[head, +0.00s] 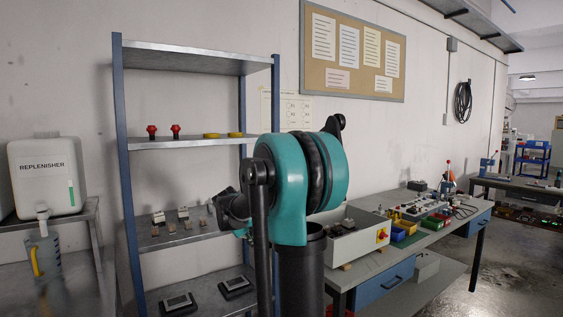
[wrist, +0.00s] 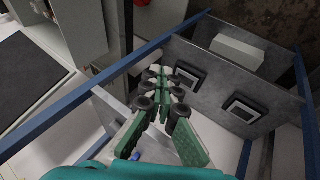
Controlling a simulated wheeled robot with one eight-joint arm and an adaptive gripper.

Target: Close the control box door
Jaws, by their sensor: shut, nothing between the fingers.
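My gripper (wrist: 166,76) shows in the wrist view with its green-and-grey fingers drawn together and nothing between them. It is above the metal shelf rack, pointing down and away. In the head view my arm hides most of the middle, and the fingers cannot be made out clearly. A light grey box (head: 352,243) with a red knob on a yellow plate stands on the workbench, partly behind my arm. I cannot tell whether this is the control box. No control box door can be made out for certain in either view.
A metal rack with blue posts (head: 122,150) stands left of my arm. Its shelves hold red knobs (head: 152,130), yellow rings and black-framed parts (head: 180,304). A replenisher tank (head: 47,178) is at far left. The workbench (head: 425,238) holds bins. Floor (head: 505,265) is clear at right.

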